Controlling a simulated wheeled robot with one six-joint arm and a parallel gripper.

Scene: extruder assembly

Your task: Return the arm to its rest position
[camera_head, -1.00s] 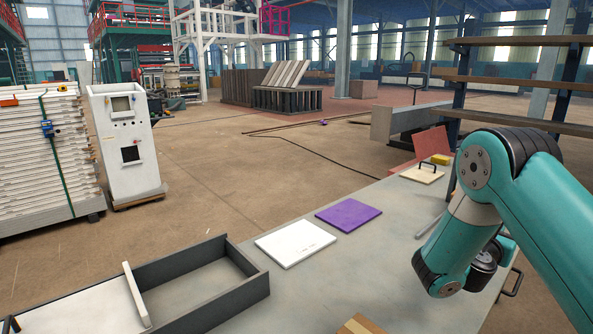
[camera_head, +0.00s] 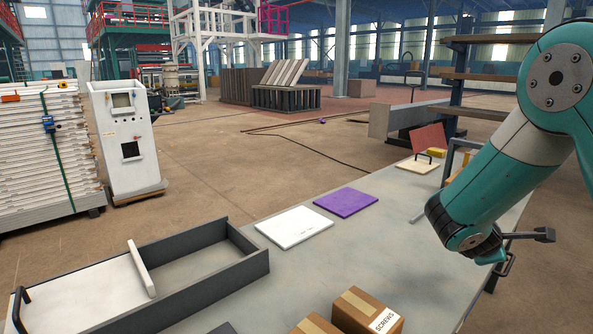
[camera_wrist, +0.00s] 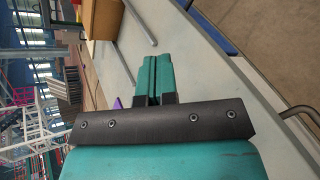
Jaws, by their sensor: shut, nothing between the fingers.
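My arm (camera_head: 505,165) is at the right of the head view, bent down over the right side of the table (camera_head: 300,275). In the wrist view my gripper (camera_wrist: 152,62) has its two teal fingers pressed together with nothing between them. The fingers are above the table surface, apart from the things on it. In the head view the fingers cannot be made out clearly at the end of the arm.
A dark tray (camera_head: 262,262) with a white divider stands at the left. A white plate (camera_head: 294,227) and a purple plate (camera_head: 346,202) lie mid-table. Cardboard boxes (camera_head: 367,310) stand at the front. A shelf (camera_head: 480,77) is behind the arm. The table centre has free room.

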